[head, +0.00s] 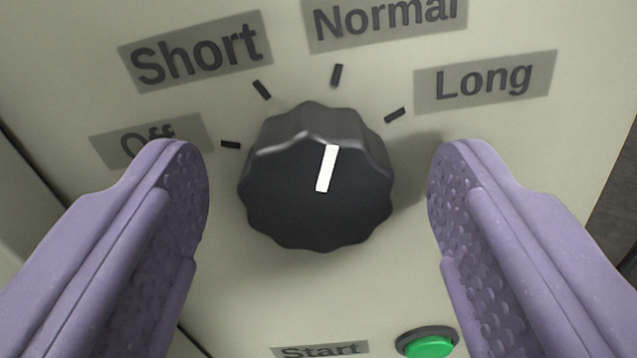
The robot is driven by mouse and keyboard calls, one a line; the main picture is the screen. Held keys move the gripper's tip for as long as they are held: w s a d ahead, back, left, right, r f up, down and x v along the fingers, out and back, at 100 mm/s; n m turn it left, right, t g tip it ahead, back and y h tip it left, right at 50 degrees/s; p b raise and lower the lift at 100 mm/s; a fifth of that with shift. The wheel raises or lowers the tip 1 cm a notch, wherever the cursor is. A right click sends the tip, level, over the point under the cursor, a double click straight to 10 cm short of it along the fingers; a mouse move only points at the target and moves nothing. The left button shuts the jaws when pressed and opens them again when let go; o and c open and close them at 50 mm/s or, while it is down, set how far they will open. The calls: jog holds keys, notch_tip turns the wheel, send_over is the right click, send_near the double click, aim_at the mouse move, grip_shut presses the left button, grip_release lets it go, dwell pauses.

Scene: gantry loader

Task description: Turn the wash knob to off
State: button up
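The wash knob (290,200) is a dark, scalloped dial on a pale panel, in the middle of the head view. Its white pointer line (327,168) aims up at the tick (337,75) below the Normal label (386,20). The Off label (125,148) is at the left, partly hidden by a finger, with its tick (230,145) beside the knob. My gripper (318,185) is open, one purple finger on each side of the knob. Gaps show between both fingers and the knob.
The Short label (196,52) is at the upper left and the Long label (485,80) at the upper right. A green button (428,345) sits below the knob, near the right finger, beside the Start label (320,351). The panel's edge shows at the left.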

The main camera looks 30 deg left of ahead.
jog(key=c, duration=1)
jog(key=shift+f+n+b, duration=0.15)
jog(key=shift+n+b, duration=0.15)
jog(key=shift+b, duration=0.25)
jog(key=shift+f+n+b, duration=0.1)
jog(key=shift+n+b, duration=0.5)
jog(key=shift+b, duration=0.25)
jog(key=n+b, duration=0.2)
jog(key=b, duration=0.1)
jog(key=n+b, duration=0.5)
jog(key=b, duration=0.1)
jog(key=shift+a+n+b, duration=0.1)
jog(key=shift+n+b, duration=0.2)
jog(key=shift+n, duration=0.1)
jog(key=n+b, duration=0.4)
jog(key=shift+n+b, duration=1.5)
jog(key=shift+n, duration=0.6)
